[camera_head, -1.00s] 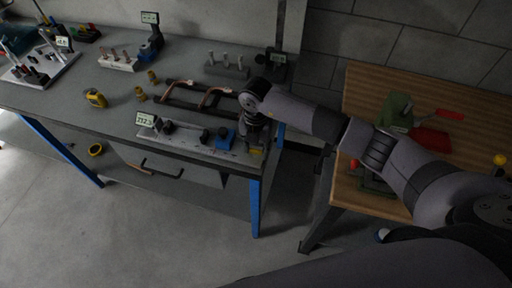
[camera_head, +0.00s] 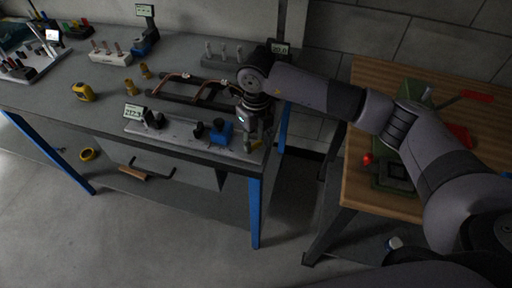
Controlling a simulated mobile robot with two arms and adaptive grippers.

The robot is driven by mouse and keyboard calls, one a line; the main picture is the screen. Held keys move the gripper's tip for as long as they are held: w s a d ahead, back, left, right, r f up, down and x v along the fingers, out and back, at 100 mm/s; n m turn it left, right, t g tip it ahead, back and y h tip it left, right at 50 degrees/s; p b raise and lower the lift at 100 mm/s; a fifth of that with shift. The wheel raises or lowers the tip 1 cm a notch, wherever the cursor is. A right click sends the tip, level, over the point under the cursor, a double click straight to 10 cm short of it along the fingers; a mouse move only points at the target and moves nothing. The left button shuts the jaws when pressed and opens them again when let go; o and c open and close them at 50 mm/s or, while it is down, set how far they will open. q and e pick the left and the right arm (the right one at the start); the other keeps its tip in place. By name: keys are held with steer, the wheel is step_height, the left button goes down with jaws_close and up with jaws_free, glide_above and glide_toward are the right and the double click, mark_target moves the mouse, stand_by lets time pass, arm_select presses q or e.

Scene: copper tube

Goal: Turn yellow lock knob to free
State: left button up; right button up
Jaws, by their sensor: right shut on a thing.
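The yellow lock knob (camera_head: 256,144) shows as a small yellow patch at the right end of a grey rail fixture (camera_head: 175,133) on the front edge of the workbench. My right gripper (camera_head: 254,138) points down over this end, shut on the knob, with its fingers hiding most of it. The knob's turn angle is too small to tell. A blue block (camera_head: 221,133) sits on the fixture just left of the gripper. A small digital display (camera_head: 134,111) stands at the fixture's left end. My left gripper is not in view.
Bent copper tubes (camera_head: 205,90) lie on a dark rack behind the fixture. A wooden table (camera_head: 358,200) with a green tool (camera_head: 389,176) stands at right, across a gap.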

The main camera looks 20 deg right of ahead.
mark_target(256, 143)
steer(key=n+b, duration=0.4)
steer(key=b, duration=0.1)
steer(key=shift+w+f, duration=0.1)
steer(key=shift+f, duration=0.1)
steer(key=shift+r+n+b, duration=0.25)
steer(key=shift+n+b, duration=1.1)
steer(key=shift+n, duration=0.25)
steer(key=o, duration=1.1)
steer(key=shift+o, duration=0.2)
step_height(256, 143, up, 12)
